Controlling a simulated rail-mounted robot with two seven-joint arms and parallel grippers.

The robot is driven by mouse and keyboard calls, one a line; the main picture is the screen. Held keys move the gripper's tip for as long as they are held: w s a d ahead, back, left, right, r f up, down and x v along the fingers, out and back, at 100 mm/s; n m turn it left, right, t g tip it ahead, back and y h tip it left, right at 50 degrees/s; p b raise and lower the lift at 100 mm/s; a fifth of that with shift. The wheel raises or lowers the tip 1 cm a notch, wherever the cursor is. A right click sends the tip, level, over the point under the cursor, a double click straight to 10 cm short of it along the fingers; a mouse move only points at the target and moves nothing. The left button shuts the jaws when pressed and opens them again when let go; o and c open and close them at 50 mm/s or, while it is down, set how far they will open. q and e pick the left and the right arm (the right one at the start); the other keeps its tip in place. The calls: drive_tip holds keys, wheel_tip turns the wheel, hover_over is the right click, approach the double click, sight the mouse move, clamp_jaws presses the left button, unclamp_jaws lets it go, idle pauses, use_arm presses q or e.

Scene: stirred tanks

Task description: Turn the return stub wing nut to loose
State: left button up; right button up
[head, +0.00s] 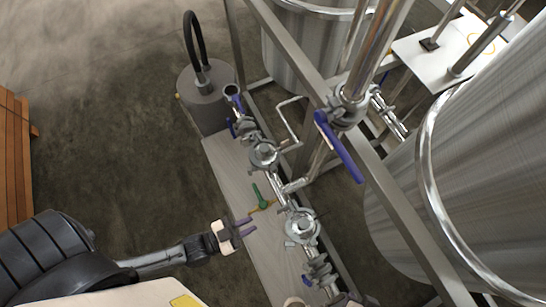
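My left gripper (245,227) comes in from the lower left. Metal clamps and fittings run along the pipe line. One short pipe stub (232,91) with an open end stands at the far end, with a clamp (243,126) just below it. The wing nut is too small to make out for certain. My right gripper is not in view.
A blue lever (338,146) sticks out from the upright pipe at centre right. A frame rail (300,45) and a large steel tank (480,170) stand right. Bare floor (120,130) lies left.

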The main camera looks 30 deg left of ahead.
sight(284, 209)
use_arm(q)
drive_tip(key=x, duration=1)
clamp_jaws()
